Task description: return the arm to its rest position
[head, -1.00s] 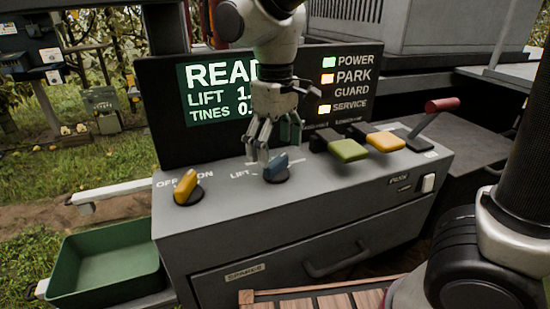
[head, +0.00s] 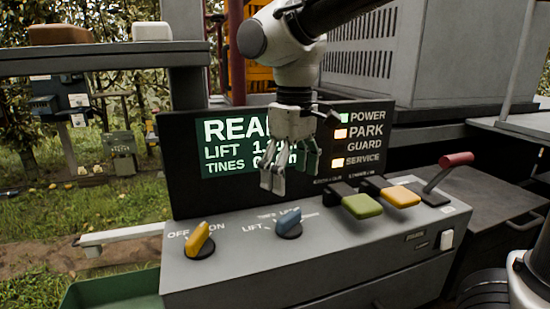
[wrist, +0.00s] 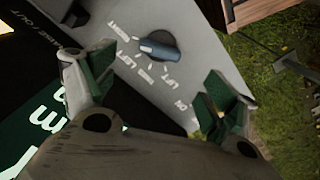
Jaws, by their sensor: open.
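My gripper (head: 290,180) hangs in front of the black display panel, fingers pointing down, above the grey control console. It is open and empty. In the wrist view, the two fingers of my gripper (wrist: 150,100) are spread, with green inner pads. The blue knob (head: 289,222) on the console is below the fingertips and apart from them. The blue knob also shows in the wrist view (wrist: 159,45), beyond the fingers, with lettering around it.
The console (head: 300,270) carries a yellow knob (head: 199,238), a green paddle (head: 361,206), a yellow paddle (head: 400,196) and a red-handled lever (head: 455,160). The display (head: 220,150) stands behind my gripper. A green bin (head: 110,290) is at lower left.

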